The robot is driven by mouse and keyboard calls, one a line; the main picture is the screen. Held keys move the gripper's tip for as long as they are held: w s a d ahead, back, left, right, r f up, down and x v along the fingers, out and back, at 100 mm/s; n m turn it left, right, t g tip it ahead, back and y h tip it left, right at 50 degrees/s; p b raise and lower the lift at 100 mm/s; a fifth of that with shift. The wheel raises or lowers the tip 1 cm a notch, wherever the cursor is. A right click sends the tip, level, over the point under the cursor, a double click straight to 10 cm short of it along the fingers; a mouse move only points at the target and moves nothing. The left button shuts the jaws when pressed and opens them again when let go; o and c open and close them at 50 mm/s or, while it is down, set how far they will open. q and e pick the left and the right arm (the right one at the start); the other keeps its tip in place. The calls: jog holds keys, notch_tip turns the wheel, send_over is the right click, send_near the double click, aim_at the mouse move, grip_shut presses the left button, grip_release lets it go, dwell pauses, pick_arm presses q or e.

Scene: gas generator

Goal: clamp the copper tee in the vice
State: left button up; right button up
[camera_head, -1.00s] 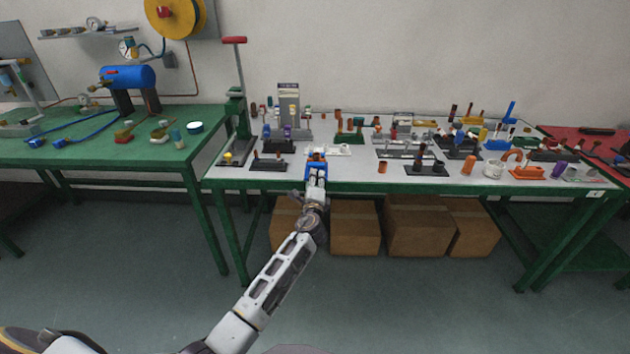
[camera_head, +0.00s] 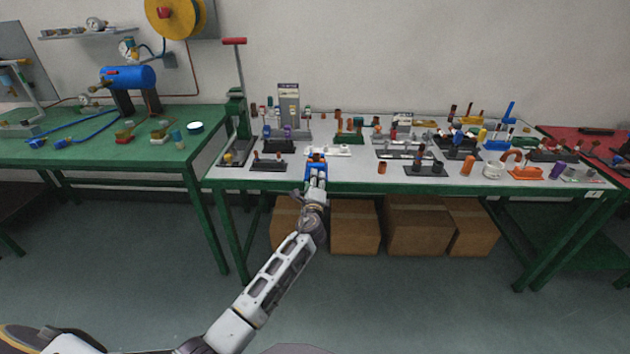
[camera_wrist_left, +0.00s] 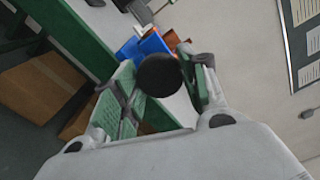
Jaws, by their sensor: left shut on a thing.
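The blue vice (camera_head: 316,170) stands at the front edge of the white-topped table, with the copper tee (camera_head: 316,156) showing as a small orange shape at its top. In the left wrist view the blue vice (camera_wrist_left: 152,44) and the orange copper tee (camera_wrist_left: 177,40) are just beyond my fingers. My left gripper (camera_head: 317,182) is at the near side of the vice. Its fingers are shut on a round black knob (camera_wrist_left: 160,75), which seems to be the vice's handle. The knob hides part of the vice, and I cannot tell how tightly the jaws hold the tee. My right gripper is not in view.
Dark fixtures with fittings (camera_head: 268,164) stand left of the vice. A loose copper piece (camera_head: 382,168) and a black fixture (camera_head: 425,168) stand to the right. Cardboard boxes (camera_head: 355,228) sit beneath the table. A green table (camera_head: 100,150) is at the left.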

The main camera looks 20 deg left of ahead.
pick_arm(q)
jog(key=shift+m+p, duration=0.6)
jog(key=shift+m, duration=0.2)
jog(key=shift+f, duration=0.1)
dwell(0.3)
jog(key=o, duration=1.1)
jog(key=shift+c, duration=0.2)
jog(key=shift+n+b, duration=2.5)
jog(key=shift+n, duration=0.3)
jog(key=shift+c, duration=0.3)
jog(key=c, duration=1)
